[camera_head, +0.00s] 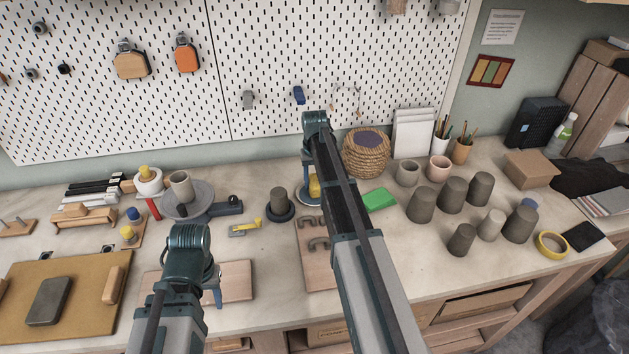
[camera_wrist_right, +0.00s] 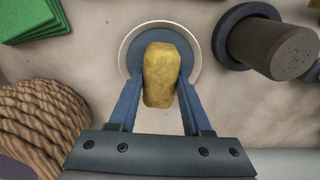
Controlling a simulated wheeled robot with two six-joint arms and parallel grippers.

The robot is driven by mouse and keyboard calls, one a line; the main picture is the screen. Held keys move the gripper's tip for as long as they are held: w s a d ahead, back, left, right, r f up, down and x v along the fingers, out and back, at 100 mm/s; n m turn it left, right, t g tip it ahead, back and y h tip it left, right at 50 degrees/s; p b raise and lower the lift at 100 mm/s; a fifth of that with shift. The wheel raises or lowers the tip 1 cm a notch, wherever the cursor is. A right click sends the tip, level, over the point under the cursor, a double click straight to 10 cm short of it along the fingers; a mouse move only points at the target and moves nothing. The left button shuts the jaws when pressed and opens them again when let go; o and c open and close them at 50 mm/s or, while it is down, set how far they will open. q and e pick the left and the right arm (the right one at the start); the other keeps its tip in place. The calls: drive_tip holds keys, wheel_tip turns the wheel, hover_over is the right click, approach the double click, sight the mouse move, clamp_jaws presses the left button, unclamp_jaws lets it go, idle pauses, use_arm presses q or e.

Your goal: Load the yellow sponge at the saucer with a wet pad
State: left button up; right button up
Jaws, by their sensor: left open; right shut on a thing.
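The yellow sponge (camera_wrist_right: 161,75) is between the two fingers of my right gripper (camera_wrist_right: 161,88), which is shut on it. In the head view the sponge (camera_head: 314,187) shows partly behind my right arm. The saucer (camera_wrist_right: 128,58), with a pale rim and a blue-grey middle, lies right under the sponge in the right wrist view. I cannot tell whether the sponge touches it. In the head view the saucer is mostly hidden by my arm. My left gripper (camera_head: 213,296) is open over a wooden board at the front left, its fingers partly hidden by its wrist.
A dark cylinder on a round blue base (camera_head: 279,207) stands close left of the saucer. A green block (camera_head: 380,199) and a woven basket (camera_head: 366,157) are to the right and behind. Several grey cups (camera_head: 452,194) crowd the right. A board with metal hooks (camera_head: 312,262) lies in front.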

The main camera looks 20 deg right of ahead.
use_arm(q)
drive_tip(key=shift+f+b, duration=0.5)
use_arm(e)
drive_tip(key=shift+f, duration=0.5)
idle(0.8)
wheel_tip(320, 180, up, 7)
drive_tip(key=p, duration=0.7)
use_arm(q)
wheel_tip(320, 180, up, 7)
drive_tip(key=shift+f, duration=0.1)
use_arm(e)
drive_tip(key=shift+f, duration=0.1)
wheel_tip(320, 180, down, 3)
drive_tip(key=b, duration=0.2)
drive_tip(key=shift+r+b, duration=0.2)
drive_tip(key=shift+b, duration=0.15)
use_arm(q)
wheel_tip(320, 180, down, 2)
drive_tip(key=shift+f, duration=0.15)
use_arm(e)
drive_tip(key=shift+r, duration=0.1)
